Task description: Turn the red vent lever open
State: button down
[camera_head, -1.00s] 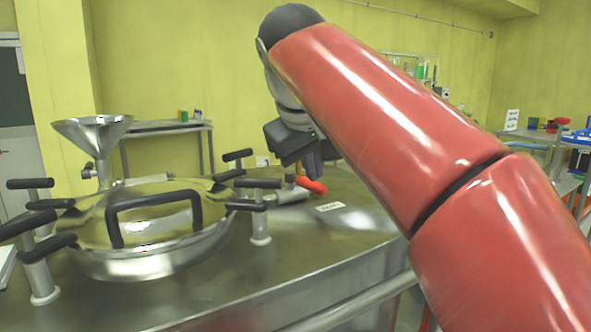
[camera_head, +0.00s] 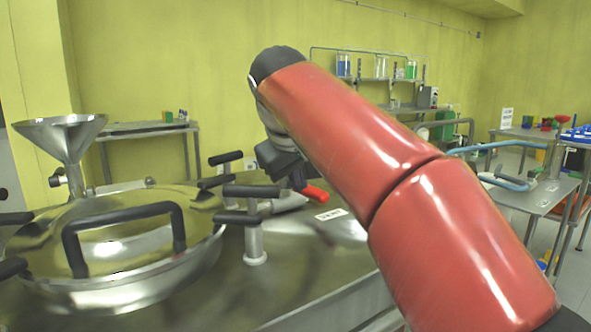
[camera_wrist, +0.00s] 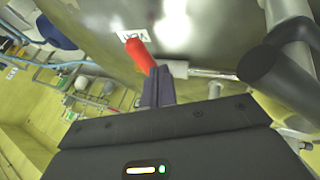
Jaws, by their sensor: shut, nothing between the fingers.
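The red vent lever (camera_head: 313,193) sits on a metal pipe stub on top of the steel vessel (camera_head: 310,250), right of the round lid. A small white label (camera_head: 331,214) lies beside it. In the wrist view the red lever (camera_wrist: 139,55) points up and left, towards the label (camera_wrist: 132,35), from a silver fitting (camera_wrist: 178,69). My gripper (camera_head: 298,183) is at the lever's left end in the head view. In the wrist view its dark fingers (camera_wrist: 157,88) are shut and empty, with their tips right at the lever. I cannot tell whether they touch it.
A domed lid (camera_head: 120,235) with a black handle (camera_head: 125,222) fills the left. Black-handled clamps (camera_head: 254,240) stand around it, close to my gripper. A metal funnel (camera_head: 60,135) rises behind. A side table (camera_head: 540,190) stands at right.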

jog(key=shift+x, duration=1.2)
jog(key=shift+d, duration=0.1)
